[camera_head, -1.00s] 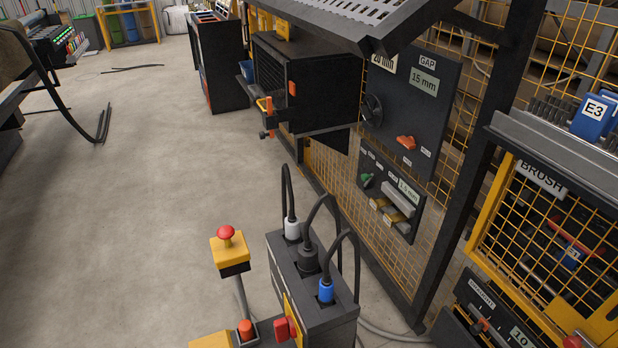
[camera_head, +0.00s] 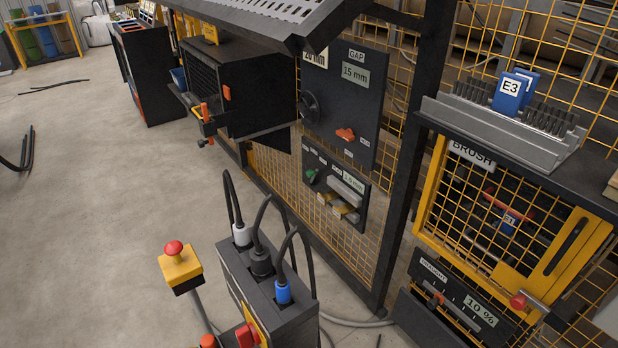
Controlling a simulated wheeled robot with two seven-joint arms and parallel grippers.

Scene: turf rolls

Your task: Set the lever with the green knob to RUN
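The green knob (camera_head: 311,176) sits at the left of a small dark lower panel (camera_head: 322,198) on the yellow mesh fence, in the middle of the head view. Small labels run along the top of that panel, too small to read, so I cannot tell the lever's setting. A pale display at its right seems to show a value in mm. Neither of my grippers shows in the view.
Above is the GAP panel (camera_head: 345,110) with an orange lever (camera_head: 345,134) and a black handwheel (camera_head: 309,107). A dark plug box (camera_head: 266,285) and a yellow emergency-stop post (camera_head: 180,268) stand in front. The BRUSH station (camera_head: 500,215) is at right.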

